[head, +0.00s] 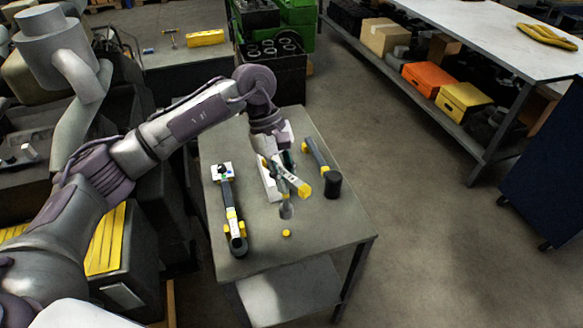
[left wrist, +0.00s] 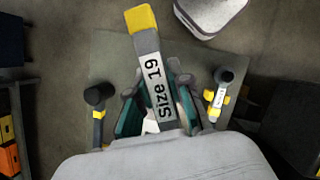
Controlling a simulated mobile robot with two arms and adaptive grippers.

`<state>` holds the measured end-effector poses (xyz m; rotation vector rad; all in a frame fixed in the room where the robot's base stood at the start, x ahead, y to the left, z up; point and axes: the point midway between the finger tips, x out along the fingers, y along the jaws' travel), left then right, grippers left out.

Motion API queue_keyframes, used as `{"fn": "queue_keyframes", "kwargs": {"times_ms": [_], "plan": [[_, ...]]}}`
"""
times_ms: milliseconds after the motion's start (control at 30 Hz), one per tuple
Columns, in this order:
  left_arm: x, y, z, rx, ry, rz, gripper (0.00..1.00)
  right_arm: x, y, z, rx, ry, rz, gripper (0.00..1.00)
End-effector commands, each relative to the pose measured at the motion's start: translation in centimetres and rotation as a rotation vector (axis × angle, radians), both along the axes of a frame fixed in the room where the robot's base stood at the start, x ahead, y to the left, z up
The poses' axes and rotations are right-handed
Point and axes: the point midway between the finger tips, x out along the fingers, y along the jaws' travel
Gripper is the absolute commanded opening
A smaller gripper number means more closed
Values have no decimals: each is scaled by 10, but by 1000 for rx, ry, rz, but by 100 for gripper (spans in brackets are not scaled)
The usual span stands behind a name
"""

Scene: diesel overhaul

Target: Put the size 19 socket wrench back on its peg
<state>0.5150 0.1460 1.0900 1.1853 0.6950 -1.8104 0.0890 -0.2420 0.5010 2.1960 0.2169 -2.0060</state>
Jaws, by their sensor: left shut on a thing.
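The size 19 socket wrench (head: 299,184) is in my left gripper (head: 279,169), above the grey table (head: 330,232). In the left wrist view, the wrench (left wrist: 150,80) shows its "Size 19" label and yellow end, between the green finger pads of the gripper (left wrist: 158,112). Its lower part is hidden behind my wrist. A second wrench (head: 228,200) lies on the left of the table, with yellow pieces beside its lower end. A third (head: 318,156), with a black head, lies on the right. A small yellow piece (head: 286,233), possibly a peg, is on the table below the gripper. My right gripper is out of view.
A large workbench (head: 470,35) with boxes on its lower shelf stands at the right. A dark crate (head: 277,72) with ring-shaped parts stands behind the table. The engine is at the left. Bare floor lies right of the table.

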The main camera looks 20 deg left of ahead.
Motion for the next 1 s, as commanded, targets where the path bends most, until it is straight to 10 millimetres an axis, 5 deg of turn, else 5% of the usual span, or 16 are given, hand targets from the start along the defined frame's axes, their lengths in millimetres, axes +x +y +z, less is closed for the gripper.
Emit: {"fn": "queue_keyframes", "kwargs": {"times_ms": [267, 700, 1000], "plan": [[7, -1, -11, 0, 2, 66, 0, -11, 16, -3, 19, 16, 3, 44], [7, -1, -69, 0, 1, 62, 0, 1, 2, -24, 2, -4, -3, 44], [7, -1, -74, 0, 0, 61, 0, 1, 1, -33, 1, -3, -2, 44]]}}
